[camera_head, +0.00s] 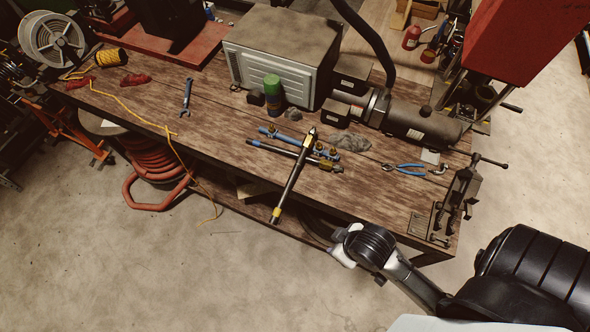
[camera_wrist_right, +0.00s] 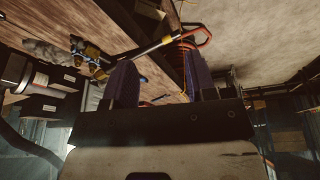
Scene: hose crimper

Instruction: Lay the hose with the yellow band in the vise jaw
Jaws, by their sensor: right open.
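A long dark hose with yellow near its ends (camera_head: 292,180) lies across the front of the bench in the head view, its lower end sticking out past the edge. It also shows in the right wrist view (camera_wrist_right: 148,48), beyond and between the fingers. The vise (camera_head: 462,195) stands at the bench's right end; nothing is visible in its jaw, though details are small. My right gripper (camera_wrist_right: 158,62) is open and empty, its two dark fingers apart. In the head view its white body is in front of the bench edge, right of the hose. My left gripper is out of view.
Hoses with blue parts (camera_head: 280,140) lie beside the long hose. Blue-handled pliers (camera_head: 410,170) lie left of the vise. A grey motor unit (camera_head: 415,122), a green can (camera_head: 272,90) and a large box (camera_head: 280,55) stand behind.

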